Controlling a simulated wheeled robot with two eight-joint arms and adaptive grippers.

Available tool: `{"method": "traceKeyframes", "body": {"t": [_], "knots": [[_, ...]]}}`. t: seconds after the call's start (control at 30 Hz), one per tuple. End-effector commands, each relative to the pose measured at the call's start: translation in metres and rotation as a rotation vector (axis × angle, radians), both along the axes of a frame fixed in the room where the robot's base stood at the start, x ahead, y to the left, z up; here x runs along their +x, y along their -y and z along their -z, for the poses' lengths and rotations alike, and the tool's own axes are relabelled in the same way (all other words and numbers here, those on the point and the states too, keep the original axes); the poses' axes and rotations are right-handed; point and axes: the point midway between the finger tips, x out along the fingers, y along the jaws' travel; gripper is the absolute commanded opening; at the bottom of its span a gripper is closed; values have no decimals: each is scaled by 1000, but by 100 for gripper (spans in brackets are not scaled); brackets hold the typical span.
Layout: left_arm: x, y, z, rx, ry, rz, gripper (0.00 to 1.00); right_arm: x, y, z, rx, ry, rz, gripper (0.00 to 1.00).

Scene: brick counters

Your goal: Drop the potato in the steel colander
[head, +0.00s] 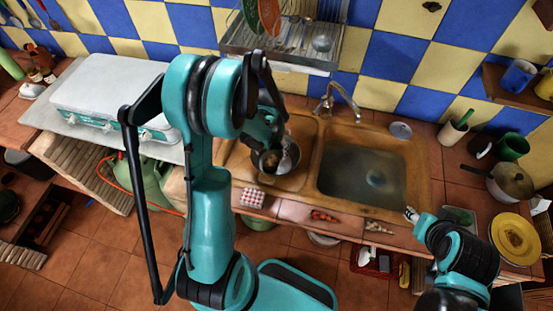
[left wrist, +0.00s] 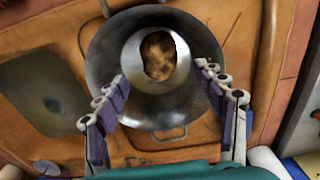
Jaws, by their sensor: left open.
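The steel colander (left wrist: 103,52) is a round metal vessel on the counter beside the sink, and it also shows in the head view (head: 291,158). The brown mottled potato (left wrist: 158,56) shows inside its outline in the left wrist view, framed by a paler, shiny round metal surface. My left gripper (left wrist: 163,82) is open above the colander, its two fingers apart on either side. They do not touch the potato. In the head view my left arm partly covers the colander. My right gripper (head: 411,214) is by the counter's front edge, right of the sink; its jaw opening is unclear.
The sink basin (head: 362,178) lies right of the colander, under a faucet (head: 336,100). A dish rack (head: 283,42) hangs behind. A white stove (head: 105,88) stands at left. A pot (head: 510,181) and a yellow plate (head: 515,238) are at right.

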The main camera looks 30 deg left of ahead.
Motion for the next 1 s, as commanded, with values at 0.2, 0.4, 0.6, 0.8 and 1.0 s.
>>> {"method": "traceKeyframes", "body": {"t": [0.2, 0.4, 0.6, 0.8, 1.0], "knots": [[-1, 0, -36, 0, 0, 0, 70, 0, 0, 0, 0, 0, 0, 40], [-1, 0, -80, 0, 0, 0, 70, 0, 0, 0, 0, 0, 0, 40], [-1, 0, -109, 0, 0, 0, 70, 0, 0, 0, 0, 0, 0, 40], [0, 0, -117, 0, 0, 0, 70, 0, 0, 0, 0, 0, 0, 40], [0, 0, -117, 0, 0, 0, 70, 0, 0, 0, 0, 0, 0, 40]]}}
